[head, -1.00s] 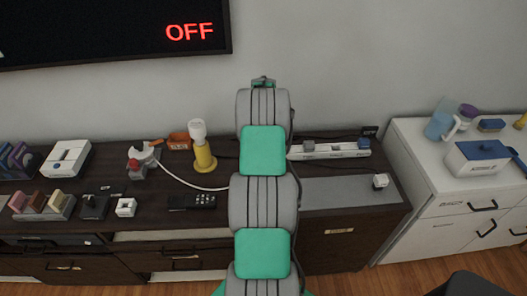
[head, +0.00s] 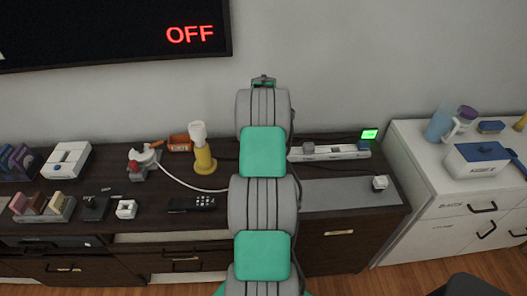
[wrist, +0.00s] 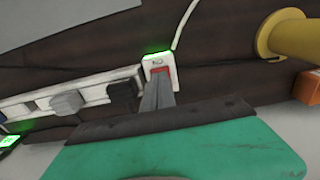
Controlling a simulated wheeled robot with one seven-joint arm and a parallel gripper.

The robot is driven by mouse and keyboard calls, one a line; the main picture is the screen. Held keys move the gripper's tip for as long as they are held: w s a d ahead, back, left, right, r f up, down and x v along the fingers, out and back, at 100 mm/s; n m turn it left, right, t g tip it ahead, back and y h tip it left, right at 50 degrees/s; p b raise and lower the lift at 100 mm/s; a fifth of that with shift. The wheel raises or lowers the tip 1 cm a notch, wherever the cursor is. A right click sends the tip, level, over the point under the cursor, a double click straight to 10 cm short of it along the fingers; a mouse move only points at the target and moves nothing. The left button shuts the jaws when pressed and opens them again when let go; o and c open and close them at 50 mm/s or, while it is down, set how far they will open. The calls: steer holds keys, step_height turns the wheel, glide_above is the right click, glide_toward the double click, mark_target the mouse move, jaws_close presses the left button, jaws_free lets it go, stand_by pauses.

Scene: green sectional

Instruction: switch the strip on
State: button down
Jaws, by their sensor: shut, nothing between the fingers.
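The white power strip (head: 330,153) lies along the back of the dark cabinet, partly hidden by my arm in the head view. In the wrist view the strip (wrist: 95,95) runs in from the left, with a grey plug (wrist: 67,103) and a dark plug (wrist: 121,94) in it. At its right end is a red rocker switch (wrist: 159,71), with a green glow along the end's edge. My gripper (wrist: 160,80) is shut and empty, its tips at the switch. Whether they touch it I cannot tell. The head view hides my gripper behind the arm.
A small display (head: 369,134) glows green behind the strip. The wall screen (head: 120,30) reads OFF. A yellow lamp-like object (head: 204,158) and an orange box (head: 180,142) stand left of my arm. A grey mat (head: 345,191) lies mostly clear in front of the strip.

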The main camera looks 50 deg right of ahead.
steer(key=shift+r+p, duration=1)
steer(key=shift+r, duration=1.4)
